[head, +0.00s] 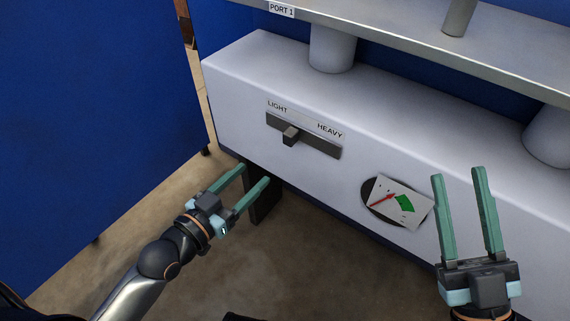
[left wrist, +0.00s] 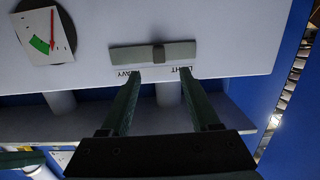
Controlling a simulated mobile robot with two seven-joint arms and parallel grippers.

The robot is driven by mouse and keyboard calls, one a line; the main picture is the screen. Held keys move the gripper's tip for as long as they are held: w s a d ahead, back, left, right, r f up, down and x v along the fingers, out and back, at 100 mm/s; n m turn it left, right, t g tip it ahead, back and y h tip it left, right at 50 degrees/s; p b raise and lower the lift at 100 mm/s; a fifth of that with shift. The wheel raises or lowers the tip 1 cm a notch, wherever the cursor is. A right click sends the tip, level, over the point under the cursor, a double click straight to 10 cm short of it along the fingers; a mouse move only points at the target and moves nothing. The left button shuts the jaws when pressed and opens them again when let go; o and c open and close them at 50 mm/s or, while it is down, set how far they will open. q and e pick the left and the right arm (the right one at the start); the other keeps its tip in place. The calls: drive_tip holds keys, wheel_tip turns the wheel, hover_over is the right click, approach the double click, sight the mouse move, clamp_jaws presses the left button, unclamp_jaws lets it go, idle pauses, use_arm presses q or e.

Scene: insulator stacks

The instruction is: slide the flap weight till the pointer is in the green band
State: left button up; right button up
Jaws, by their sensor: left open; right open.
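The flap weight is a dark slider knob (head: 291,136) on a grey track (head: 320,147) on the white housing, between the LIGHT and HEAVY labels. It sits a little toward LIGHT from the middle. The knob also shows in the left wrist view (left wrist: 158,54). The dial (head: 383,190) has a red pointer (head: 382,200) to the left of the green band (head: 404,203), outside it. My left gripper (head: 255,174) is open and empty, below and left of the knob; in its wrist view its fingers point toward the track. My right gripper (head: 457,173) is open and empty, right of the dial.
The white housing (head: 230,80) carries round insulator posts (head: 332,50) beneath a grey shelf (head: 400,35) labelled PORT 1. A blue panel (head: 90,100) stands at the left. A dark support (head: 263,197) is under the housing, close to my left gripper. Open floor lies below.

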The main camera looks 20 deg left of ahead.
sight(287, 140)
use_arm(q)
drive_tip(key=shift+t+h, duration=0.3)
drive_tip(key=shift+t, duration=0.2)
drive_tip(key=b+x, duration=0.4)
drive_tip(key=x, duration=0.9)
use_arm(e)
drive_tip(key=s+y, duration=0.1)
drive_tip(key=s+f+n+y, duration=0.1)
drive_tip(key=s+n+y, duration=0.1)
drive_tip(key=shift+a+f, duration=0.25)
drive_tip(key=shift+a, duration=0.1)
drive_tip(key=shift+y, duration=0.3)
use_arm(q)
clamp_jaws()
drive_tip(key=shift+s, duration=0.1)
use_arm(e)
drive_tip(key=shift+r, duration=0.1)
